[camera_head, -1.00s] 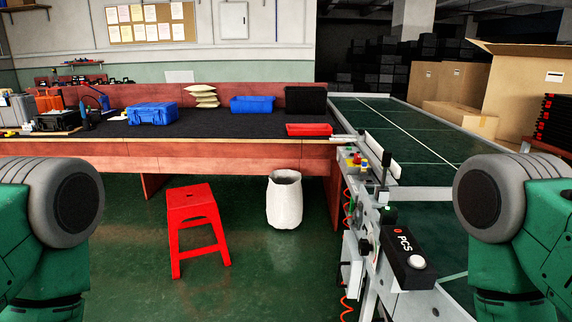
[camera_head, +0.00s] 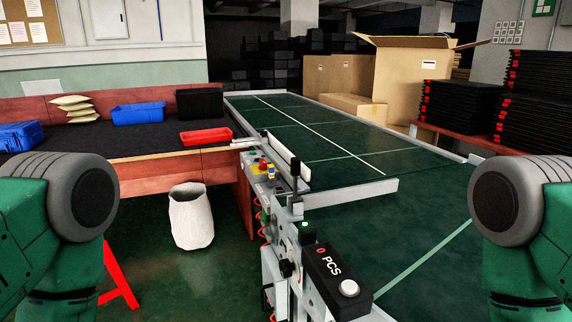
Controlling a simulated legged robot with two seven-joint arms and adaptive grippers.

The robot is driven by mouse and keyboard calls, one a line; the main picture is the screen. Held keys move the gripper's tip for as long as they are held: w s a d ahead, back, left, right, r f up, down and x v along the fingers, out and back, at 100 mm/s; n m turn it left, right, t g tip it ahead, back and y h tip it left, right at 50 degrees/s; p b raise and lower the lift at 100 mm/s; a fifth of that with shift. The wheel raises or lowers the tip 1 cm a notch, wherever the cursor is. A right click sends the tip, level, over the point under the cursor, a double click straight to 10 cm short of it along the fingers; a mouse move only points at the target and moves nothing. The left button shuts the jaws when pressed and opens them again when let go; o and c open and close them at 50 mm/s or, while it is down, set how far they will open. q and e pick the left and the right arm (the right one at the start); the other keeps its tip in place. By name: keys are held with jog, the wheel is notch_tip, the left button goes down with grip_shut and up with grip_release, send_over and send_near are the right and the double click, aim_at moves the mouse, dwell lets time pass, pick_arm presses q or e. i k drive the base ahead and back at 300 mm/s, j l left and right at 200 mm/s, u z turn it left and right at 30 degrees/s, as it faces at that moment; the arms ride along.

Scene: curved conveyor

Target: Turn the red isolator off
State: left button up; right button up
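I cannot clearly identify the red isolator. A small grey control box (camera_head: 264,172) sits at the near left edge of the conveyor (camera_head: 330,160), with small red and yellow controls on top. A red control (camera_head: 262,164) shows there, but it is too small to tell whether it is the isolator or how it is set. A black knob (camera_head: 287,268) is on the side of the conveyor frame, nearer to me. Neither gripper is in view; only the upper parts of my two green arms show at the left and right edges.
A black PCS counter box (camera_head: 335,272) with a white button stands on the frame's near end. A white bin (camera_head: 191,218) and a red stool (camera_head: 118,278) stand left of the conveyor. The workbench (camera_head: 130,165) holds a red tray (camera_head: 206,137).

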aim_at(263, 163)
jog(key=i+j+z, duration=0.2)
jog(key=z, duration=0.2)
jog(key=i+j+z, duration=0.1)
jog(key=j+z, duration=0.15)
jog(key=z, duration=0.15)
jog(key=i+j+z, duration=0.1)
jog(key=j+z, duration=0.25)
